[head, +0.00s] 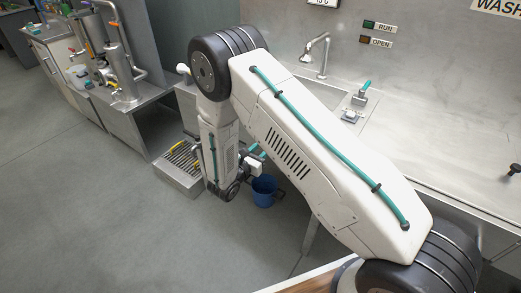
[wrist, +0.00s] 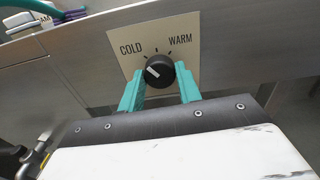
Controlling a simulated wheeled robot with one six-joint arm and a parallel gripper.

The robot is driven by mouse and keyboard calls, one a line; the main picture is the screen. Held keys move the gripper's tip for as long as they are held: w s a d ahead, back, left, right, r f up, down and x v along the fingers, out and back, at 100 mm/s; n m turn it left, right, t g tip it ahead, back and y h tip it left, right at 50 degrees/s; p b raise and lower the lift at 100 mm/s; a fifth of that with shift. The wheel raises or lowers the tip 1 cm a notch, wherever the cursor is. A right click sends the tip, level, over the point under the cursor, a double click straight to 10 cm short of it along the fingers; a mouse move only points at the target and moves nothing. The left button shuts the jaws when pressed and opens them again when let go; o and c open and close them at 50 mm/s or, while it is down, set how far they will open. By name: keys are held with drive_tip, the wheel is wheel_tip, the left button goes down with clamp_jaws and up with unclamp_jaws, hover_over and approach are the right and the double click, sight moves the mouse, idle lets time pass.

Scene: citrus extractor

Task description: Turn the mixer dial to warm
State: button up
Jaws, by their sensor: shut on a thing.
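The mixer dial (wrist: 159,71) is a round black knob with a white pointer mark. It sits on a beige plate (wrist: 190,33) lettered COLD at left and WARM at right, on a steel panel. The white mark points up and left, on the COLD side. My gripper (wrist: 160,73) has its two teal fingers on either side of the knob, shut on it. In the head view my arm reaches down past the counter's edge; the dial does not show there.
A blue bucket (head: 264,191) stands on the floor below my gripper. A low steel step with a grating (head: 181,167) is to its left. The steel counter (head: 440,155) carries a sink, a tap (head: 322,54) and a teal-handled tool (head: 361,95). The floor at left is clear.

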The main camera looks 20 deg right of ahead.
drive_tip(key=shift+s+d+m, duration=0.1)
drive_tip(key=shift+d+m, duration=0.05)
drive_tip(key=shift+m, duration=8.05)
drive_tip(key=o, duration=1)
drive_tip(key=shift+d, duration=0.1)
drive_tip(key=shift+a, duration=0.2)
